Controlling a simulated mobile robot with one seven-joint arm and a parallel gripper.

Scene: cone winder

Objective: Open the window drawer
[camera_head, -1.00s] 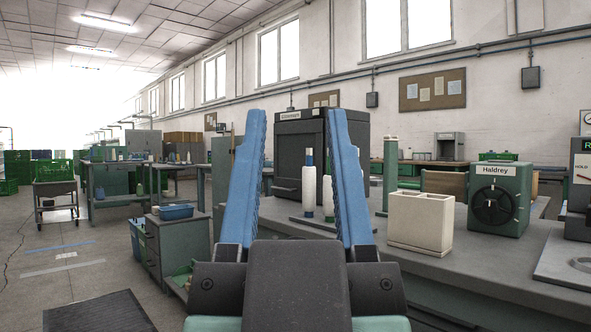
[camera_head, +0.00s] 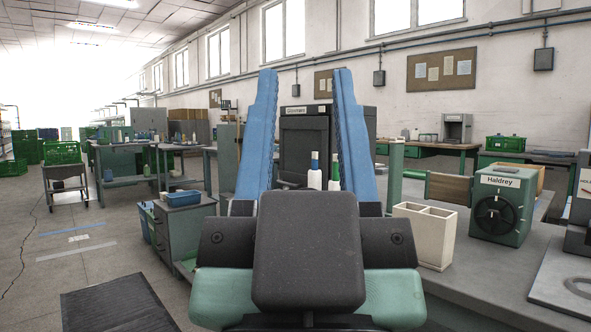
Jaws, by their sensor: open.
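My gripper (camera_head: 306,74) is in the middle of the view, its two blue fingers upright and wide apart with nothing between them that I can tell is held. Behind and between the fingers stands a black cabinet-like machine (camera_head: 305,135) with a dark front panel and a label on top. Its sides and lower part are partly hidden by my gripper. I cannot tell which part is the window drawer. A grey drawer cabinet (camera_head: 183,232) stands on the floor left of my gripper, clear of it, with its visible drawers apparently shut.
On the grey bench (camera_head: 468,262) stand two bottles or cones (camera_head: 314,178), a cream two-compartment box (camera_head: 423,236) and a green "Haldrey" unit (camera_head: 500,203). A blue tray (camera_head: 184,198) tops the drawer cabinet. A cart (camera_head: 64,178) is farther left. The left floor is mostly open.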

